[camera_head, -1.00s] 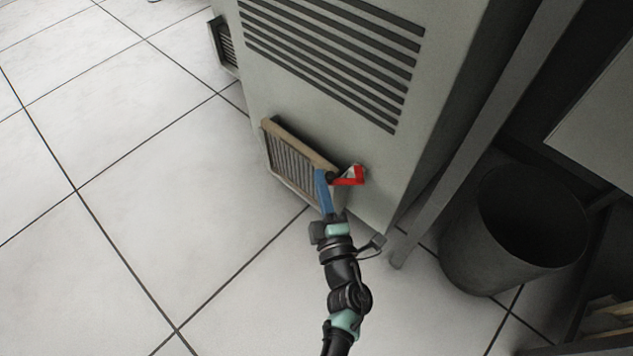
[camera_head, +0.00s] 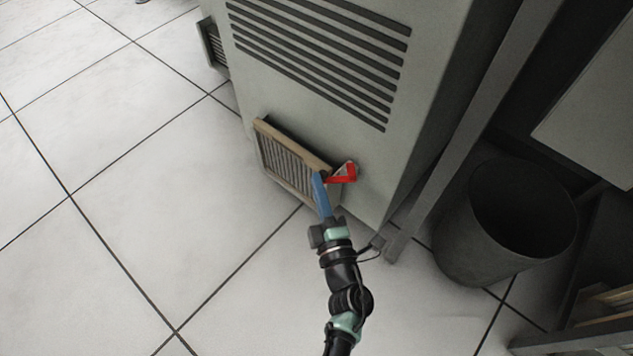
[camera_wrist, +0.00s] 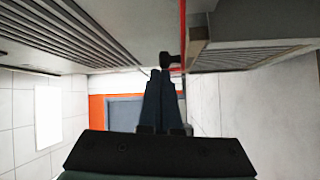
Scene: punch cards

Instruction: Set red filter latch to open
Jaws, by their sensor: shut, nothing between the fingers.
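The red latch (camera_head: 345,174) is a small bent bar on the grey cabinet's lower face, beside the right end of the filter (camera_head: 285,163). The filter is a tan-framed, ribbed panel low on the cabinet. My gripper (camera_head: 318,175) has blue fingers, shut and empty, with the tips just left of the latch at the filter's right end. In the wrist view, the shut fingers (camera_wrist: 160,75) point at a dark knob, and a thin red strip (camera_wrist: 183,75) of the latch runs along their right side. I cannot tell whether they touch it.
The grey cabinet (camera_head: 300,85) has long vent slots above the filter. A grey post (camera_head: 460,135) and a dark bin (camera_head: 460,240) stand to the right. A second filter (camera_head: 213,48) shows at the far left. Tiled floor (camera_head: 130,200) is clear on the left.

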